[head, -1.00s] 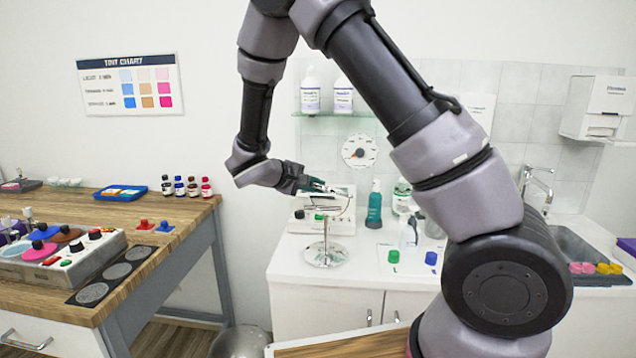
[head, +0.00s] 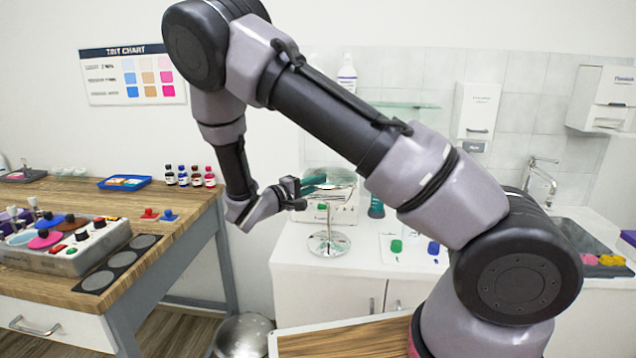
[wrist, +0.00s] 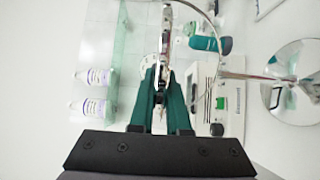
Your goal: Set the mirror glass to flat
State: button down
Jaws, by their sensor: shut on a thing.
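The table mirror stands on the white counter on a round chrome base (head: 328,244), with a thin stem and a curved yoke. Its glass (head: 335,188) looks nearly level in the head view, partly hidden by my gripper. In the wrist view, which is turned sideways, the glass (wrist: 167,28) is seen almost edge-on, as a thin strip inside the yoke; the base (wrist: 290,82) is at the right. My gripper (head: 314,185) is at the glass's left edge. Its green fingers, also in the wrist view (wrist: 160,72), are shut on the rim of the glass. The exact tilt is hard to read.
A white device (wrist: 228,100) stands close behind the mirror. A teal bottle (wrist: 204,44) and a glass shelf (wrist: 122,60) with white bottles are near. The counter's front left is clear.

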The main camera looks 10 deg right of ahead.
jog(key=c, duration=0.9)
grip_release()
jog(key=v, duration=1)
jog(key=shift+s+a, duration=0.25)
jog(key=shift+a, duration=0.05)
